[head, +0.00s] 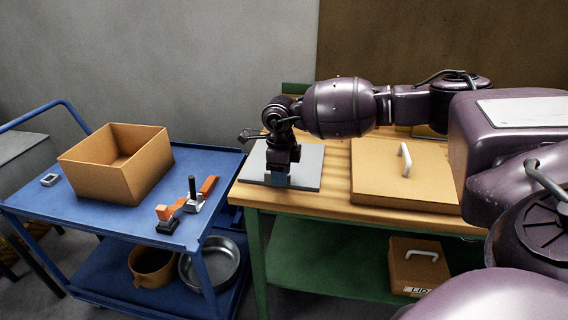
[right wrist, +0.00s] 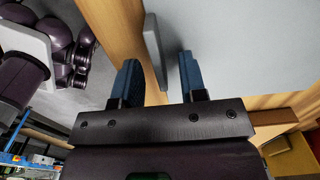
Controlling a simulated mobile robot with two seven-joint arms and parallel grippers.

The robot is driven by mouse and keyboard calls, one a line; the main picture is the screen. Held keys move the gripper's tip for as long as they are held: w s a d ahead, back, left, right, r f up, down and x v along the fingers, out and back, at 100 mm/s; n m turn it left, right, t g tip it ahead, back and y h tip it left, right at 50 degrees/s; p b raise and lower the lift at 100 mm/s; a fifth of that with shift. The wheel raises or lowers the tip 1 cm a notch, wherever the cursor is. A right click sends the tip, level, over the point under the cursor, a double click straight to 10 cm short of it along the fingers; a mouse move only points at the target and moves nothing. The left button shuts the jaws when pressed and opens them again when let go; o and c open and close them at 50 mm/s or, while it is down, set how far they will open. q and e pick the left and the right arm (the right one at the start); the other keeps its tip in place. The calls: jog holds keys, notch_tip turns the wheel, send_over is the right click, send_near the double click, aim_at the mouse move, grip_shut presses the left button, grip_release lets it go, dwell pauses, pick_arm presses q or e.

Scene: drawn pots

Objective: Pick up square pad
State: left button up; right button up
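The square pad (head: 308,166) is a flat light-grey plate lying at the left end of the wooden tabletop. My right gripper (head: 277,182) points down at the front edge of the pad and hides part of it. In the right wrist view, the two blue fingers of this gripper (right wrist: 158,82) stand apart. The pad (right wrist: 245,45) fills the upper right there, and its pale edge shows in the gap between the fingers. I cannot tell whether either finger touches it. My left gripper is in neither view.
The wooden table (head: 330,202) also holds a flat tan box with a white handle (head: 385,180), right of the pad. A blue cart (head: 100,218) stands left, carrying an open tan box (head: 95,178), an orange-handled clamp (head: 185,207) and a small grey square item (head: 49,180).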

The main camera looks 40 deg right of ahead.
jog(key=shift+f, duration=0.4)
grip_shut()
jog(key=shift+r, duration=0.15)
